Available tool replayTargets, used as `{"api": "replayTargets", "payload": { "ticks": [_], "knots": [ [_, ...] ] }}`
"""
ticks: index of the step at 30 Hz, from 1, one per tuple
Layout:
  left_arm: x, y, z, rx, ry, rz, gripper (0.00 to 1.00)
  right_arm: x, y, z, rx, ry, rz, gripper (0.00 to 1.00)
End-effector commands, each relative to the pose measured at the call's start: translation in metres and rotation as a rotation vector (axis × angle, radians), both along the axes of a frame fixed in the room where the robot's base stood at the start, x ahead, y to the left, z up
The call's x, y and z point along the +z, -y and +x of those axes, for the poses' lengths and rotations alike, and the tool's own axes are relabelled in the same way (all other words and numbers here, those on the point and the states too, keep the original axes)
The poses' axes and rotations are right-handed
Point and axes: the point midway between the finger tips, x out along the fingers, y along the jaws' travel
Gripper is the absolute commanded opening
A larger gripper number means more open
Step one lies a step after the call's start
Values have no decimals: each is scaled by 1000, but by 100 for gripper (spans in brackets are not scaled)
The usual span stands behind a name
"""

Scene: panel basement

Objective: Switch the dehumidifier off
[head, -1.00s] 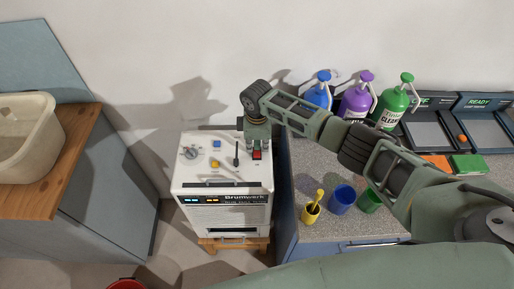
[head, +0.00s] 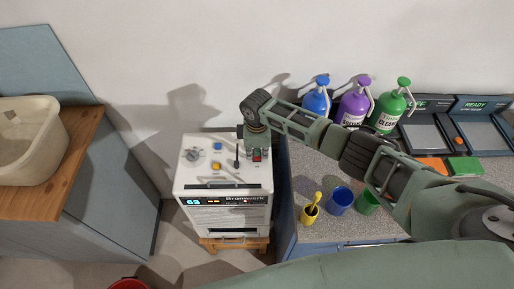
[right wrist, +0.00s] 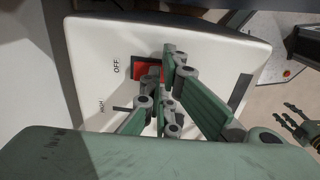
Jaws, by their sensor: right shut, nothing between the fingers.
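The dehumidifier (head: 222,215) is a white box with a control panel on top, below my right arm in the head view. A red rocker switch (head: 257,158) sits at the right of its panel. In the right wrist view the red switch (right wrist: 146,70) lies beside the printed word OFF. My right gripper (head: 256,148) is shut and empty, pointing down at the switch. Its fingers (right wrist: 172,75) partly cover the switch, and I cannot tell whether they touch it. My left gripper (right wrist: 297,121) shows at the right edge of the right wrist view, fingers apart, clear of the dehumidifier.
The panel also has a dial (head: 194,154), a blue button (head: 217,147), a yellow button (head: 215,166) and a black lever (head: 237,156). A counter (head: 310,172) with bottles and cups stands close on the right. A wooden worktop with a basin (head: 28,145) is at left.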

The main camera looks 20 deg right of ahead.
Motion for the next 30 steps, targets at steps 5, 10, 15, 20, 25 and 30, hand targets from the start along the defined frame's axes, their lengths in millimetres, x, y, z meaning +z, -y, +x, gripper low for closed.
{"api": "replayTargets", "payload": {
  "ticks": [5,10,15,20,25,30],
  "knots": [
    [16,0,0,0,0,0,40,11,0,-5,-1,-8,-2,0],
    [43,0,0,0,0,0,40,38,-1,-5,-2,-2,0,0],
    [40,0,0,0,1,0,40,57,-3,-6,-1,3,1,0],
    [32,0,-1,0,0,0,40,87,-3,-10,-2,4,0,0],
    [25,0,0,0,0,0,40,117,-5,-14,-2,4,0,0],
    [22,0,1,0,1,1,40,135,-6,-17,-4,3,-1,0]
  ]
}}
